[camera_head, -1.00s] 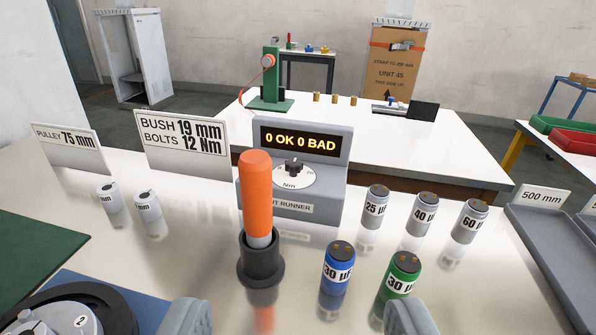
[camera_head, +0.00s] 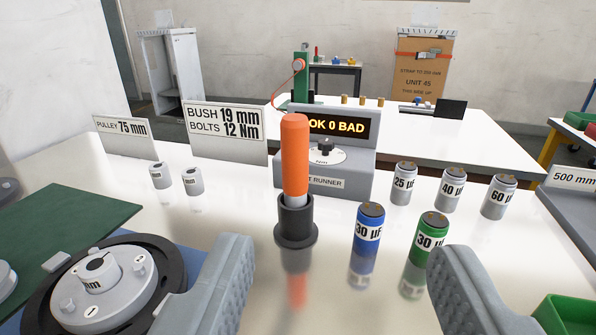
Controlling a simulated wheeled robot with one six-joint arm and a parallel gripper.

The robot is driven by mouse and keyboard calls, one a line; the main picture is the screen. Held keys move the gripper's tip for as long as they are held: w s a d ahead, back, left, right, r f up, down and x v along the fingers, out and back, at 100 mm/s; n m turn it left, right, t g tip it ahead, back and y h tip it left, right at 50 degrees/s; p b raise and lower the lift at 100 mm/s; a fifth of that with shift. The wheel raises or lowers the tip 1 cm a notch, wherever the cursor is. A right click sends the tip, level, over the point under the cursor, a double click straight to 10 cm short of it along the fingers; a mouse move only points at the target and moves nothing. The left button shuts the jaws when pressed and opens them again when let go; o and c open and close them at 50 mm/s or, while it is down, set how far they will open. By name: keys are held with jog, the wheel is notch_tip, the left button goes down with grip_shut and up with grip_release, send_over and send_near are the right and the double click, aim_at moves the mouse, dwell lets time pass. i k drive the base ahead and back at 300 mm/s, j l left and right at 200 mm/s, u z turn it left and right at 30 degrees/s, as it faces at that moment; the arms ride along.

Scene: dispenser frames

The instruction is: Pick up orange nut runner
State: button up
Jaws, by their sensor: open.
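The orange nut runner (camera_head: 295,158) stands upright in a dark round holder (camera_head: 296,222) on the white reflective bench, near the middle of the camera view. Its grey lower end goes into the holder, which hides the tip. My gripper (camera_head: 338,262) is open and empty, its two grey fingers spread wide at the bottom of the view. The nut runner stands farther off than the fingers, between them in the picture and left of their middle. The fingers do not touch it.
A grey nut runner display unit (camera_head: 342,128) stands close behind the tool. A blue capacitor (camera_head: 367,235) and a green capacitor (camera_head: 428,240) stand to its right, with several grey ones behind. A round pulley assembly (camera_head: 100,290) lies at lower left.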

aim_at(296, 128)
jog(key=l, duration=0.65)
jog(key=k+l+z, duration=0.1)
jog(key=l, duration=0.55)
